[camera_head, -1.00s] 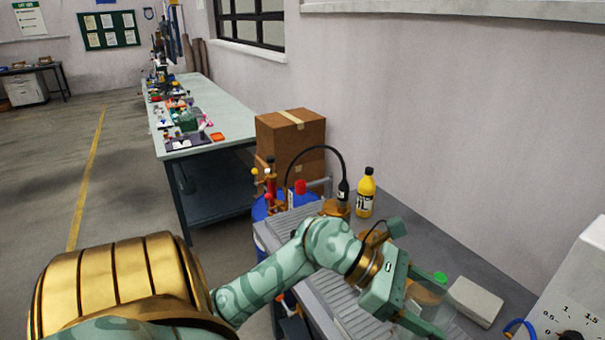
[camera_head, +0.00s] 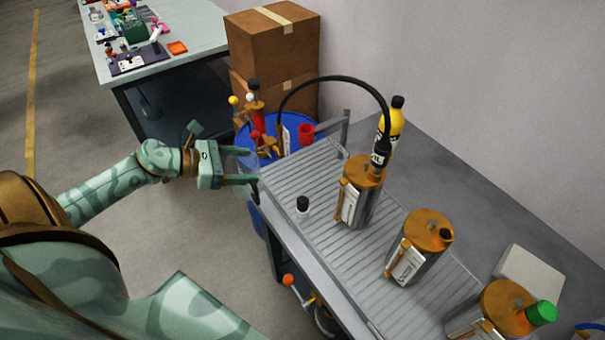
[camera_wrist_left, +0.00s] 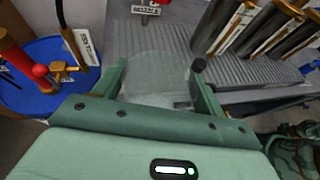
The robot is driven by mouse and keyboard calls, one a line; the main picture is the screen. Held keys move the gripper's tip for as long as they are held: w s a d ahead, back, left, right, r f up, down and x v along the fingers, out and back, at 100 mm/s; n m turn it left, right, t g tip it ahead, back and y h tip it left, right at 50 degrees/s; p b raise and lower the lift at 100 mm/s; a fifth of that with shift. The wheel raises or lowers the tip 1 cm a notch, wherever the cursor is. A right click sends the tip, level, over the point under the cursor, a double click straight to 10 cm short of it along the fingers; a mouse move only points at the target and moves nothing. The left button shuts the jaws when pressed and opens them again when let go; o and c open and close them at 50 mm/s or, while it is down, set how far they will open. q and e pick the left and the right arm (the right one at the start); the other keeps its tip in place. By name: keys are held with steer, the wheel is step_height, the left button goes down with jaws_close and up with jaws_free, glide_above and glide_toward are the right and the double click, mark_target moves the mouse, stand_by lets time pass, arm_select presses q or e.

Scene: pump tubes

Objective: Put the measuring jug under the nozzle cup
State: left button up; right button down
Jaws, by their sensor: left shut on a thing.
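My left gripper (camera_head: 250,168) is shut on the clear measuring jug (camera_head: 239,163), held in the air off the bench's left end, beside the blue drum. In the left wrist view the see-through jug (camera_wrist_left: 157,78) sits between the two green fingers. A red cup-shaped piece (camera_head: 306,131) stands by the drum's pump, beyond the gripper; I cannot tell for sure whether it is the nozzle cup. A black hose (camera_head: 335,80) arches from the pump to a black nozzle (camera_head: 381,151) at the first metal canister (camera_head: 361,192). My right gripper is not in view.
The blue drum (camera_head: 271,128) carries a pump with a red knob (camera_head: 255,135). Cardboard boxes (camera_head: 270,45) stand behind the drum.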

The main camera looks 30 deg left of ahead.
arm_select(q)
steer(key=shift+s+a+f+n+y, duration=0.15)
steer(key=shift+a+f, duration=0.15)
steer(key=shift+a, duration=0.25)
steer(key=shift+w+a+f+n+y, duration=0.15)
steer(key=shift+a+f, duration=0.15)
steer(key=shift+a, duration=0.25)
steer(key=shift+a+t, duration=0.25)
steer(key=shift+t, duration=0.05)
steer(key=w+d, duration=0.3)
steer(key=w, duration=0.2)
steer(key=w+d, duration=0.3)
steer(key=w, duration=0.2)
steer(key=w+d+f, duration=0.1)
steer(key=w+d, duration=0.2)
steer(key=w, duration=0.2)
steer(key=shift+d+f+b, duration=0.1)
steer(key=shift+d+b, duration=0.3)
steer(key=shift+s+f, duration=0.1)
steer(key=shift+f, duration=0.2)
steer(key=shift+a, duration=0.1)
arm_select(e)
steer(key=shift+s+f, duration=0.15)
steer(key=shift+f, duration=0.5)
